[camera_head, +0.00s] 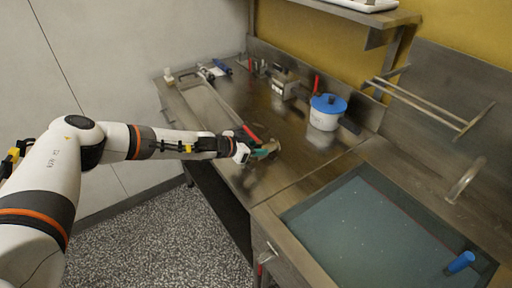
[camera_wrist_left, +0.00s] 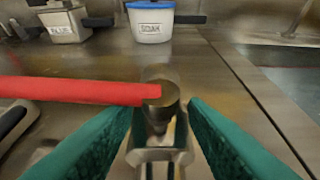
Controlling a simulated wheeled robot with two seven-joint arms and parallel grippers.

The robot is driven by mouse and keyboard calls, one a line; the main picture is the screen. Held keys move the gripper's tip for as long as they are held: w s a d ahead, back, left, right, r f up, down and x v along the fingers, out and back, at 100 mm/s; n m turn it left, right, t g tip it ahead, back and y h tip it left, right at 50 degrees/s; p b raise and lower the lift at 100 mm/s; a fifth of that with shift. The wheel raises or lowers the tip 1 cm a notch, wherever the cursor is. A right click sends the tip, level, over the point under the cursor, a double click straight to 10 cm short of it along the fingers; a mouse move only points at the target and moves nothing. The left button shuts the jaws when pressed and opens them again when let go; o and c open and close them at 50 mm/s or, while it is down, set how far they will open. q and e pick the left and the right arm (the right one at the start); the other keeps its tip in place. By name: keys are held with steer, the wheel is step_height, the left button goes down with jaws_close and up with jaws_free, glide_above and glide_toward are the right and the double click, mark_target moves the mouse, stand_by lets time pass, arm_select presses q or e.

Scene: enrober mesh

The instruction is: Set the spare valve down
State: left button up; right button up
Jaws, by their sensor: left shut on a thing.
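The spare valve, a metal body with a long red lever (camera_wrist_left: 85,92), is between the teal fingers of my left gripper (camera_wrist_left: 160,130). The fingers are shut on its metal body, and the lever points left in the wrist view. In the head view my left gripper (camera_head: 266,150) is over the front part of the steel counter (camera_head: 215,118), left of the sink. The red lever (camera_head: 250,133) shows there beside the fingers. I cannot tell whether the valve touches the counter. My right gripper is not in view.
A white tub with a blue lid (camera_head: 327,112), marked SOAK in the wrist view, stands behind the valve. A metal box (camera_head: 286,86) and several tools are farther back left. The water-filled sink (camera_head: 375,230) holds a blue-handled thing (camera_head: 460,262). Counter between gripper and tub is clear.

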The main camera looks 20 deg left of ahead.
arm_select(q)
steer(key=o, duration=1.3)
steer(key=shift+o, duration=0.2)
steer(key=shift+r, duration=0.1)
steer(key=v, duration=1.2)
steer(key=shift+s, duration=0.1)
